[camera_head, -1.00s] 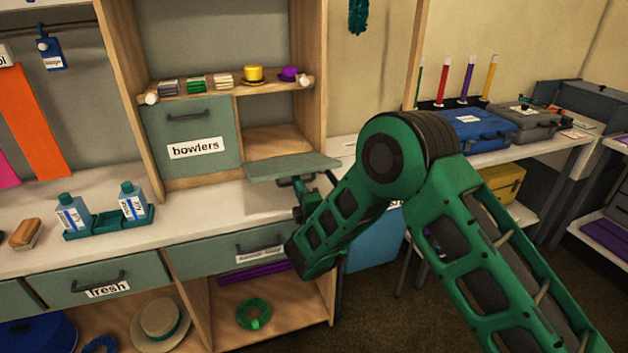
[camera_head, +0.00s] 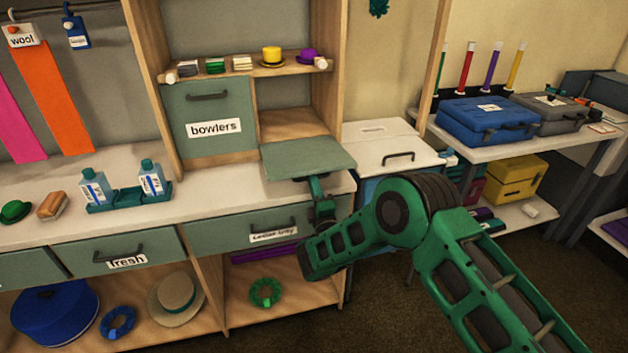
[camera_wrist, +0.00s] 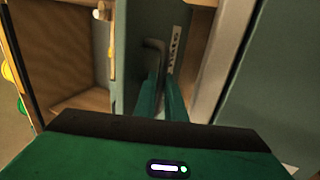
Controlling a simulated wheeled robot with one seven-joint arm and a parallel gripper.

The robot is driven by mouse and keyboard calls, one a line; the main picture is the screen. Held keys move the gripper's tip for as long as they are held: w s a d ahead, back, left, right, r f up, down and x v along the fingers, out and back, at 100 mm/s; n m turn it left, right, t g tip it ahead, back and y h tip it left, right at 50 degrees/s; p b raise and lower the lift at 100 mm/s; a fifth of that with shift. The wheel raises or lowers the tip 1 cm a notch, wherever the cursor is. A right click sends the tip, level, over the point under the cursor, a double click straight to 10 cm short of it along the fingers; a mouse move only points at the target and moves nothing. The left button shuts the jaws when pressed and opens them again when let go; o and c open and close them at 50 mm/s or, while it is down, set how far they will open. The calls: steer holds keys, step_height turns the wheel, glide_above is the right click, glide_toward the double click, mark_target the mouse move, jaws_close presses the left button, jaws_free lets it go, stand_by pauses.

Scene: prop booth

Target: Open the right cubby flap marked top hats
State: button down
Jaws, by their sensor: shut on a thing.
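The right cubby flap (camera_head: 308,157) is a grey-green panel hinged at its bottom edge. It is swung down and out, close to level, above the counter. The right cubby (camera_head: 292,124) behind it stands open, with its wooden floor bare where visible. My gripper (camera_head: 317,186) is below the flap's front edge, its tips partly hidden by the panel. In the wrist view my gripper (camera_wrist: 161,103) is shut on the dark flap handle (camera_wrist: 154,47). Beside the handle is a white label (camera_wrist: 174,48), of which "hats" is readable.
The shut "bowlers" flap (camera_head: 212,118) is to the left. A shelf (camera_head: 190,75) with small hats stands above. The white counter (camera_head: 215,192) and a drawer (camera_head: 256,231) lie below. A blue case (camera_head: 485,120) is on the right table.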

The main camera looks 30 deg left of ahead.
steer(key=shift+w+d, duration=0.1)
steer(key=shift+w, duration=0.05)
steer(key=c, duration=1.8)
jaws_free()
steer(key=shift+v, duration=5.4)
